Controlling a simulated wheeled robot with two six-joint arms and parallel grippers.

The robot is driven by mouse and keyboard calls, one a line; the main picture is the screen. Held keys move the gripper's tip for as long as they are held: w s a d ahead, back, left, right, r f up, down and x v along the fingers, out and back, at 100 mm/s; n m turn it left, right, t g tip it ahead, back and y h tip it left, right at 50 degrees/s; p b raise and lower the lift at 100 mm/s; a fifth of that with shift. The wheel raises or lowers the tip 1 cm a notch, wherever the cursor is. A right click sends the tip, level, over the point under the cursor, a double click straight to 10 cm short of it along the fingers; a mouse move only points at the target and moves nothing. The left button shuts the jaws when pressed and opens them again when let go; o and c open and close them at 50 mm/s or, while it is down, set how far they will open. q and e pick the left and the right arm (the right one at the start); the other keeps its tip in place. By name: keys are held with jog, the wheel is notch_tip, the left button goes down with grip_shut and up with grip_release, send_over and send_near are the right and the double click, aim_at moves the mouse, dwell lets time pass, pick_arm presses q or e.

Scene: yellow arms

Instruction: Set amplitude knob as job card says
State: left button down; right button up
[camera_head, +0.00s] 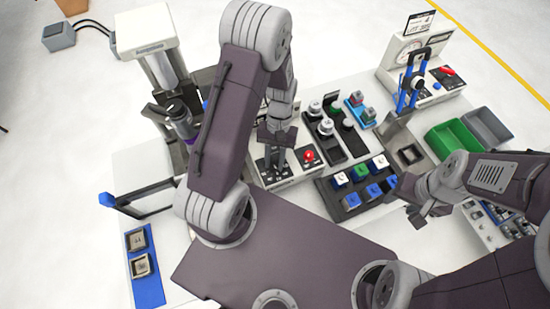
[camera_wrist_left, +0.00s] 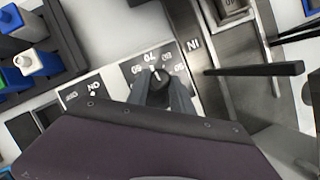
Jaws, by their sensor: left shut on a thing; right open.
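The amplitude knob (camera_wrist_left: 158,88) is a small dark knob with a white pointer mark, on a light panel with printed numbers. Its mark appears to point towards the number 70. My left gripper (camera_wrist_left: 162,98) is shut around the knob. In the head view my left gripper (camera_head: 274,165) is down at the control panel (camera_head: 291,179), where the knob itself is too small to make out. My right gripper (camera_head: 414,213) is open and empty near the block rack.
A red button (camera_head: 309,156) sits on the panel beside my left gripper. A dark rack (camera_head: 346,208) of blue, white and green topped pieces stands in front. Green (camera_head: 453,141) and grey bins (camera_head: 489,127) are right. A blue tray (camera_head: 148,280) lies at left.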

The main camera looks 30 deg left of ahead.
pick_arm(q)
jog(key=n+h, duration=0.1)
jog(key=n, duration=0.2)
jog(key=shift+a+n+t+p, duration=0.15)
jog(key=shift+n+t+p, duration=0.15)
jog(key=shift+n+t+h, duration=0.4)
jog(key=shift+n+h, duration=0.1)
jog(key=shift+n, duration=0.9)
jog(key=c, duration=1.1)
grip_release()
jog(key=shift+s, duration=0.1)
jog(key=v, duration=0.9)
jog(key=shift+a, duration=0.1)
